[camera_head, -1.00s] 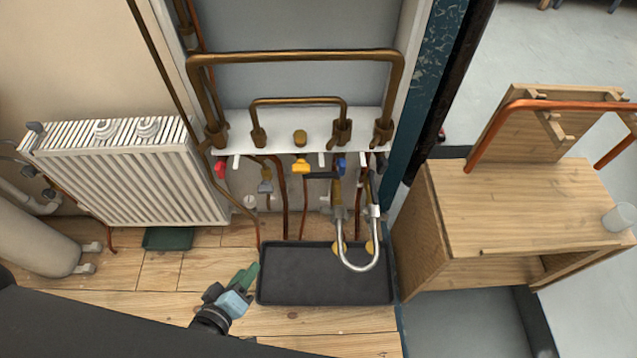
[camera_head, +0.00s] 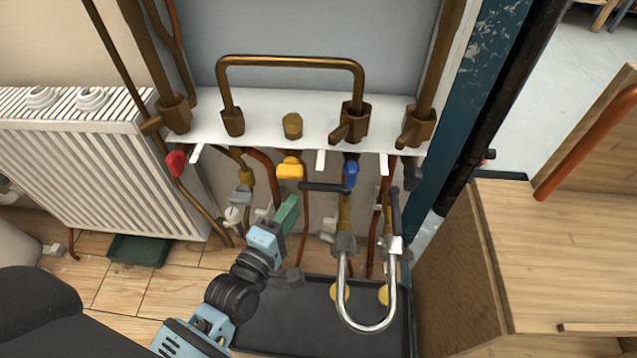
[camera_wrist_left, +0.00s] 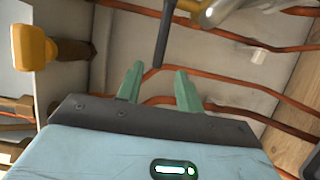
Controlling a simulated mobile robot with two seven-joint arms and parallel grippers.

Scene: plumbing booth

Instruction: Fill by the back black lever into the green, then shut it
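Two black levers show in the head view: one lies level (camera_head: 325,187) beside the blue handle, and one stands roughly upright (camera_head: 396,210) above the right end of the silver looped hose (camera_head: 372,326). A small round white gauge (camera_head: 233,215) hangs at the left; its markings are too small to read. My left gripper (camera_head: 288,213) is below the yellow handle, left of the hose, touching neither lever. In the left wrist view the gripper (camera_wrist_left: 159,84) is open and empty, and a black lever (camera_wrist_left: 162,35) hangs just beyond its fingertips. My right gripper is not in view.
Yellow (camera_head: 289,169), blue (camera_head: 351,173) and red (camera_head: 176,163) handles sit under the white shelf (camera_head: 268,108). Copper pipes run behind. A black tray (camera_head: 310,326) lies below, a radiator (camera_head: 90,160) stands left, and a wooden bench (camera_head: 555,250) stands right.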

